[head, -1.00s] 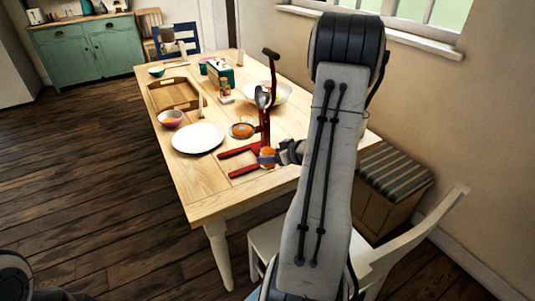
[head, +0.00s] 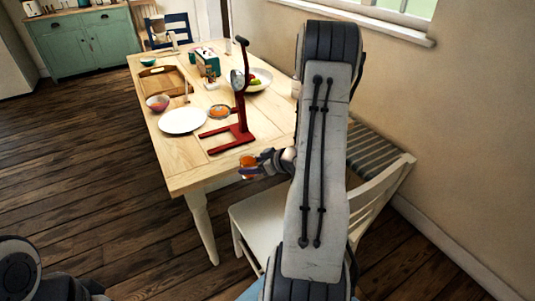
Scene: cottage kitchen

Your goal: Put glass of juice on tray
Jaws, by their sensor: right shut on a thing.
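The glass of juice (head: 247,161) shows orange in the head view. My right gripper (head: 252,168) is shut on it and holds it near the table's right front edge. The wooden tray (head: 150,90) lies on the far left part of the table, with a handle cut-out at its far end. My right arm covers part of the right side of the table. Only a piece of my left arm shows at the bottom left; its gripper is out of the picture.
A white chair (head: 262,215) is at the near side.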

